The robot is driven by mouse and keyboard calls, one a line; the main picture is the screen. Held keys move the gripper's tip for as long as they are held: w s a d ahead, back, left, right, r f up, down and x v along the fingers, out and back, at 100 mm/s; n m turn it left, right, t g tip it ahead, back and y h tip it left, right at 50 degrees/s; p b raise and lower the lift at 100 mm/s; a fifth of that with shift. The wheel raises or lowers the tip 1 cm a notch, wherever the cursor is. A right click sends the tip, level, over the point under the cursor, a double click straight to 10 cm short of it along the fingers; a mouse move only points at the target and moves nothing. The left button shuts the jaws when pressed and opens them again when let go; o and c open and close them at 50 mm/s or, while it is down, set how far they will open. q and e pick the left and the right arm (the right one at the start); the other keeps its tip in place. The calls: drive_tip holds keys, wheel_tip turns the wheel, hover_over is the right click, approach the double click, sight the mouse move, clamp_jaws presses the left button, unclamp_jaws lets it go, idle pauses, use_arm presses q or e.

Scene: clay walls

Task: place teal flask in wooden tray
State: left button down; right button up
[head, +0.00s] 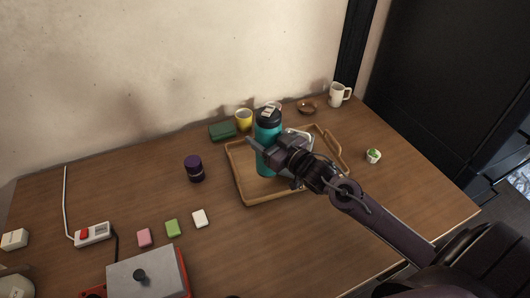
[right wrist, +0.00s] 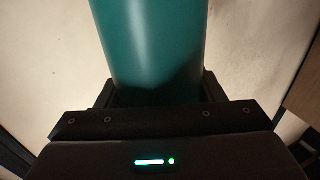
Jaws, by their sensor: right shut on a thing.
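The teal flask (head: 266,135) has a black lid and stands upright over the wooden tray (head: 256,201) on the table. I cannot tell whether its base touches the tray floor, as my gripper and arm partly cover it. My right gripper (head: 264,147) is shut around the flask's body. In the right wrist view the teal flask (right wrist: 155,45) fills the space between the fingers of my right gripper (right wrist: 158,95). A pale thing (head: 300,137) in the tray is partly hidden behind my right gripper. My left gripper is not in view.
A yellow mug (head: 244,119), a green box (head: 222,131), a brown bowl (head: 307,107) and a white mug (head: 339,95) stand behind the tray. A purple can (head: 194,169) is to its left, a small green-topped cup (head: 373,156) to its right. The front right table area is clear.

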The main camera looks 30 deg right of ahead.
drive_tip(key=shift+f, duration=3.05)
drive_tip(key=shift+f, duration=0.15)
drive_tip(key=o, duration=1.3)
drive_tip(key=shift+f, duration=0.1)
drive_tip(key=v, duration=1.2)
drive_tip(key=shift+s+r, duration=0.1)
drive_tip(key=shift+r, duration=0.15)
